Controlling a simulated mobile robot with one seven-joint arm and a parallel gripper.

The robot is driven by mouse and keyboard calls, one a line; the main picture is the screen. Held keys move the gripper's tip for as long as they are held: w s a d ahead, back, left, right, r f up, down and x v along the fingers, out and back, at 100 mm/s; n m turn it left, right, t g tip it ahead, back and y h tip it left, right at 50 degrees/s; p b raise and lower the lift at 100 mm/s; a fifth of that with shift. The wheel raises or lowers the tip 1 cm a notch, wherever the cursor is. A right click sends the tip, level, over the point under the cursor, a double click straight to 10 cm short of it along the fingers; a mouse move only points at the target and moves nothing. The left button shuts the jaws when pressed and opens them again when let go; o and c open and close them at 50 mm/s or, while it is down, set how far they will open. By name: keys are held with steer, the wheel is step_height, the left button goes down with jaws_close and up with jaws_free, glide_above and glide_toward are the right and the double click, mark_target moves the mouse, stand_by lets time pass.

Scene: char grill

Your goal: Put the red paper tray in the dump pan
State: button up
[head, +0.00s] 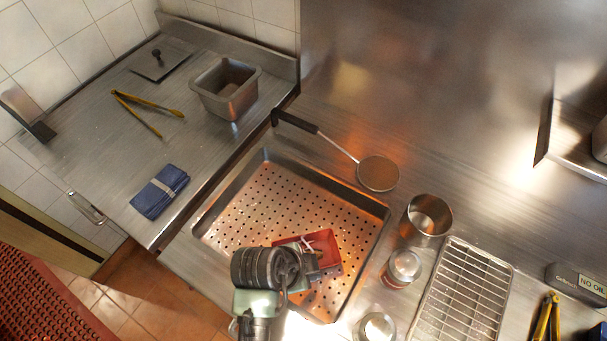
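The red paper tray (329,254) shows at the lower right part of the dump pan, a wide metal pan with a perforated floor (265,200). In the picture the tray lies within the pan's outline. I cannot tell whether it rests on the floor or is held above it. My gripper (312,250) comes in from the lower left and overlaps the tray's left and middle part. My arm hides the pan's near left corner and some of the tray. The fingertips are too small and overlapped to show whether they are shut on the tray.
A round flat skimmer (378,173) lies behind the pan. A metal cup (428,217), a shaker (401,268) and a wire rack (464,290) stand to its right. A metal container (226,90), tongs (147,103) and a folded blue cloth (159,191) sit on the left counter.

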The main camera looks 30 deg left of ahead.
steer(key=v, duration=0.5)
steer(key=shift+r, duration=0.1)
stand_by(0.4)
